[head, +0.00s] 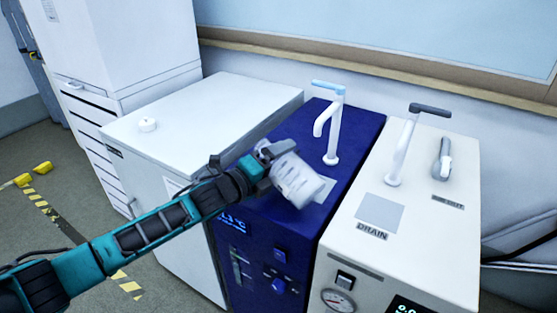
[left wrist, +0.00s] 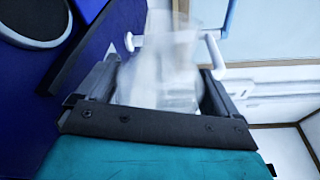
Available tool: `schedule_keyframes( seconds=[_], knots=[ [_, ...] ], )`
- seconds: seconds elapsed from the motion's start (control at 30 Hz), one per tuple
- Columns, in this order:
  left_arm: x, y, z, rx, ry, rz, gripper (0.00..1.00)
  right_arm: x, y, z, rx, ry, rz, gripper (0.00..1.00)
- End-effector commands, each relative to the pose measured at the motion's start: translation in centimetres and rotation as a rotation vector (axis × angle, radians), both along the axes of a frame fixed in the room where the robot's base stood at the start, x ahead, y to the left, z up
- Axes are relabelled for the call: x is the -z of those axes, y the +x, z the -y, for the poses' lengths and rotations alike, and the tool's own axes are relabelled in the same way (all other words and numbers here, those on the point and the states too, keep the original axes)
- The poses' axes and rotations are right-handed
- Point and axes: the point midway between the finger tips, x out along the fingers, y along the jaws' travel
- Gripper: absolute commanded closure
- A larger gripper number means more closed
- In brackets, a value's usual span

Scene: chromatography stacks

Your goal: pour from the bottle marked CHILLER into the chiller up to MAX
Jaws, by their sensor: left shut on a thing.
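A white bottle (head: 299,181) with small print that I cannot read is held tilted above the dark blue chiller (head: 350,133). My left gripper (head: 268,160) is shut on the bottle. In the left wrist view the bottle (left wrist: 165,75) is a pale blur between the fingers (left wrist: 163,92). That view also shows a dark round opening with a pale rim (left wrist: 62,38) on the blue top, apart from the bottle. The chiller's front has a lit display (head: 232,222) and a narrow upright gauge (head: 239,267); its level is too small to read. I cannot see any stream of liquid.
A white tap with a light blue handle (head: 332,130) stands on the chiller behind the bottle. A white unit marked DRAIN (head: 425,185) stands to the right. A white cabinet (head: 215,100) at left bears a small white cap (head: 147,124).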

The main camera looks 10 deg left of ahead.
Motion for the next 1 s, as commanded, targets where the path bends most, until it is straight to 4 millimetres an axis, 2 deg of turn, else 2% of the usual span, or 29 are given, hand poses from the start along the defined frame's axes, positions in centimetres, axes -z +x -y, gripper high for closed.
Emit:
schedule_keyframes(
  seconds=[0.27, 1.0],
  knots=[
    [-0.43, 0.06, 0.09, 0.002, -0.007, 0.005, 0.72, -0.04, 0.0, 0.01, 0.0, 0.0, 0.0, 0.45],
    [0.36, 0.22, -0.1, 0.003, -0.126, -0.075, 0.72, -0.22, 0.0, 0.01, 0.0, 0.0, 0.0, 0.45]
  ],
)
